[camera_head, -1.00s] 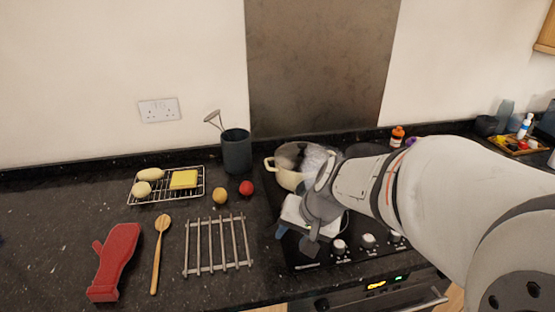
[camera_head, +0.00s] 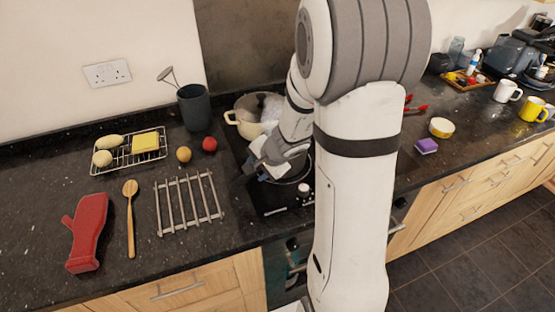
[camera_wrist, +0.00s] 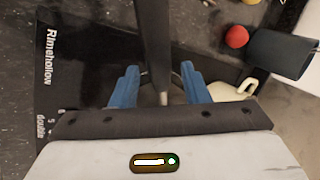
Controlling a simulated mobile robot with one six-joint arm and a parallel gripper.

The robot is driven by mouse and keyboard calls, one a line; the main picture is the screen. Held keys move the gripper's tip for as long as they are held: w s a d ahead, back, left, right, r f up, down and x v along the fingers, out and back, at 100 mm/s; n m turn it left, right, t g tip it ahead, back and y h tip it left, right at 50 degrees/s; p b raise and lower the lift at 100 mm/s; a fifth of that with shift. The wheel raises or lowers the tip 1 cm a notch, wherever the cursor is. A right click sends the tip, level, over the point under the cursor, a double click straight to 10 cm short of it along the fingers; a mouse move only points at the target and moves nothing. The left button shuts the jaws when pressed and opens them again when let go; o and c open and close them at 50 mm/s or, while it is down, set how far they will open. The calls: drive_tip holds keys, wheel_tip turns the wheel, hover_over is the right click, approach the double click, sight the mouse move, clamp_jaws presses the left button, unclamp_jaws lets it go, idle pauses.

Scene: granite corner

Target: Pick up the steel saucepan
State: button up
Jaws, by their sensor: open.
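The steel saucepan is mostly hidden behind my arm and gripper in the head view. In the wrist view its dark handle (camera_wrist: 153,40) runs down from the top edge to a metal neck between my fingers; the pan's body is largely covered by the gripper. My gripper (camera_wrist: 160,86) is open, with one blue finger on each side of the handle and visible gaps beside it. In the head view my gripper (camera_head: 262,172) is low over the hob's left side. Whether the fingers touch the handle cannot be told.
A cream pot (camera_head: 243,124) stands just behind my gripper on the black hob (camera_head: 272,203). A tomato (camera_head: 210,144), a dark utensil pot (camera_head: 195,108) and a metal trivet (camera_head: 188,204) lie to the left. My arm hides the hob's right side.

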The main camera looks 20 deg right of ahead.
drive_tip(key=shift+x, duration=0.85)
drive_tip(key=shift+c, duration=0.3)
clamp_jaws()
idle(0.4)
drive_tip(key=shift+w+r, duration=0.15)
